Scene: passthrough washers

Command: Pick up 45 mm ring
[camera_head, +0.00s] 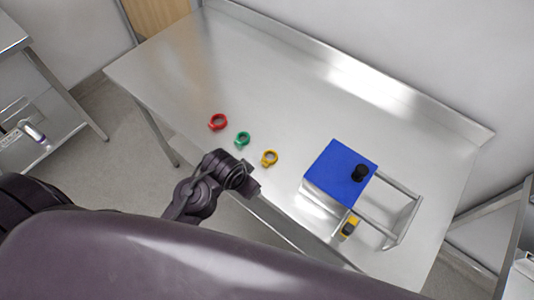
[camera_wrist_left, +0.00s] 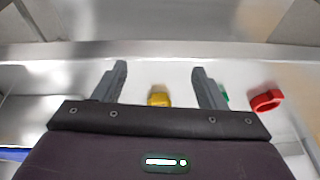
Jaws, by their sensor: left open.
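Three rings with small tabs lie apart in a diagonal row on the steel table: a red ring (camera_head: 217,127), a green ring (camera_head: 239,142) and a yellow ring (camera_head: 267,162). No size marks are readable, so I cannot tell which is 45 mm. My left gripper (camera_head: 252,186) is at the table's front edge, just in front of the yellow ring. In the left wrist view the open, empty fingers (camera_wrist_left: 159,70) frame the yellow ring (camera_wrist_left: 159,98) beyond them. The green ring (camera_wrist_left: 224,97) is mostly hidden behind the right finger. The red ring (camera_wrist_left: 266,101) is farther right.
The table behind the rings is clear.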

